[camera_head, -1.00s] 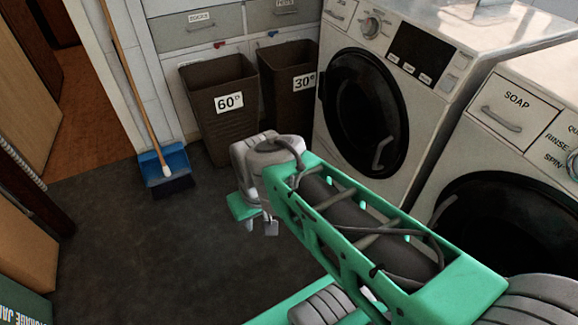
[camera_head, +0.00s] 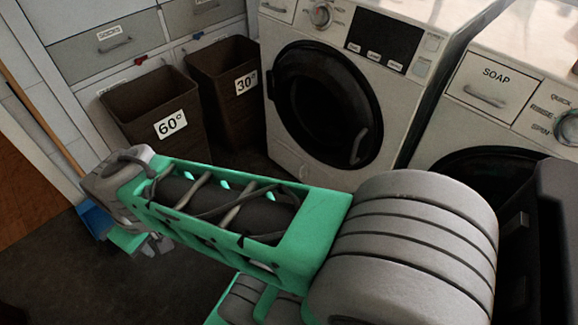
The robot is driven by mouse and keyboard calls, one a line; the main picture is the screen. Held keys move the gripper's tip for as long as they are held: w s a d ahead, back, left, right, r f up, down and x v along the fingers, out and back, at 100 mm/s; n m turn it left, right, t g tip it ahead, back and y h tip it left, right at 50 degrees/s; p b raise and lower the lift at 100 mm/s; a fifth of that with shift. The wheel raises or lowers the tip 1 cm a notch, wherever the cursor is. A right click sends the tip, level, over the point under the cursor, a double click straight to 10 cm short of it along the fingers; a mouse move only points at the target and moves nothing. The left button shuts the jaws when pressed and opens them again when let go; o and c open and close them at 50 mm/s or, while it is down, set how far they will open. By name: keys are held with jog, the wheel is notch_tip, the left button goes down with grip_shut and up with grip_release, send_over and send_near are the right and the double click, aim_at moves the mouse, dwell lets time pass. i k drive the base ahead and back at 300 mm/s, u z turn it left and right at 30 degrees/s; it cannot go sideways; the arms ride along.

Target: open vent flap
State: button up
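I cannot make out a vent flap in this view. My arm, green with grey joints, reaches across the lower middle toward the left. My gripper (camera_head: 158,244) is at its far end, low at the left, small and partly hidden by the wrist. I cannot tell whether its fingers are open or shut. It appears in front of the floor near the blue dustpan (camera_head: 95,219), and I see nothing held in it.
A white washing machine (camera_head: 285,160) with a dark round door stands behind the arm. Another machine with a SOAP drawer (camera_head: 492,82) is at right. Brown bins marked 60° (camera_head: 150,100) and 30° (camera_head: 225,70) stand under drawers (camera_head: 110,45). Dark floor (camera_head: 60,275) is clear at lower left.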

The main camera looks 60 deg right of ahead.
aim_at(291, 160)
jog(key=z, duration=0.55)
jog(key=i, duration=0.7)
jog(key=z, duration=0.75)
jog(key=i, duration=0.55)
jog(key=z, duration=0.05)
